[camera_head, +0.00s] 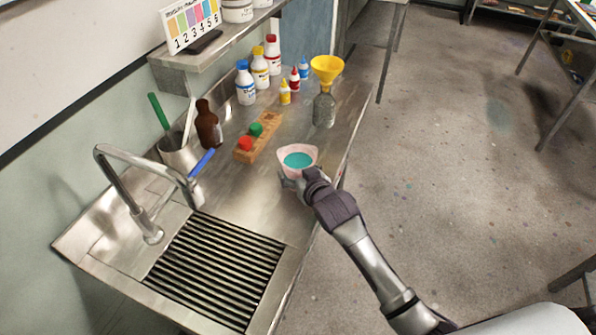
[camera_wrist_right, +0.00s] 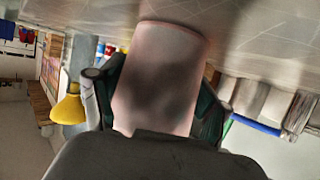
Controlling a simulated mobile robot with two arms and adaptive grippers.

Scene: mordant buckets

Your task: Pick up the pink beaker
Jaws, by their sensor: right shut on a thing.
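The pink beaker (camera_head: 297,157) stands near the front edge of the steel counter in the head view, with teal liquid inside. My right gripper (camera_head: 298,180) is at its near side, shut on it. In the right wrist view the beaker (camera_wrist_right: 165,75) fills the middle, between the two dark fingers of the right gripper (camera_wrist_right: 155,100). Its lower part is hidden behind my gripper in the head view, so I cannot tell if it touches the counter. My left gripper is not in view.
A wooden rack (camera_head: 259,137) with red and green stoppers stands behind the beaker. A flask with a yellow funnel (camera_head: 327,70) stands to the right. A brown bottle (camera_head: 208,125), a faucet (camera_head: 135,190) and a slatted drain (camera_head: 215,270) are to the left. Several bottles stand farther back.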

